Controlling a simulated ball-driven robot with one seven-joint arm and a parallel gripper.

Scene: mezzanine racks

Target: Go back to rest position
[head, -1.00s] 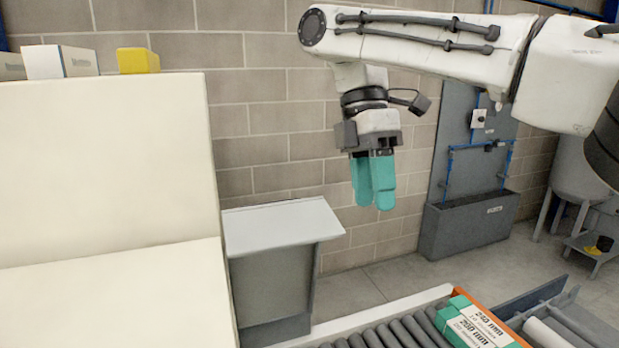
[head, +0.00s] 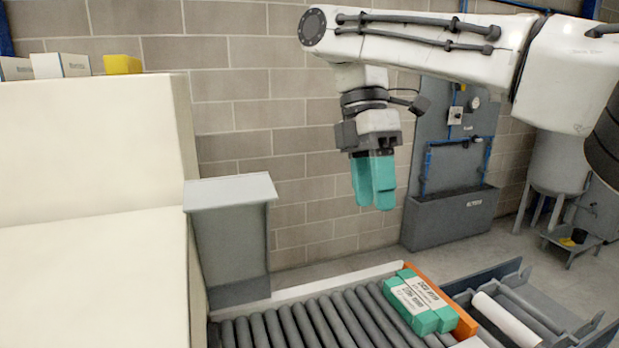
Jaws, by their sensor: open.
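My gripper (head: 375,183) hangs from my white arm near the middle of the head view, with its teal fingers pointing down. The fingers look close to each other from this angle, and I see nothing held between them. It is in the air in front of the block wall, above and apart from the roller conveyor (head: 313,318). The arm reaches in from the right edge, bent down at the wrist.
Teal-and-white boxes (head: 421,303) lie on the conveyor against an orange end stop (head: 441,299). A grey stand (head: 229,240) and a large cream surface (head: 90,270) are at left. A grey trough (head: 452,216) and a tank (head: 558,160) stand behind at right.

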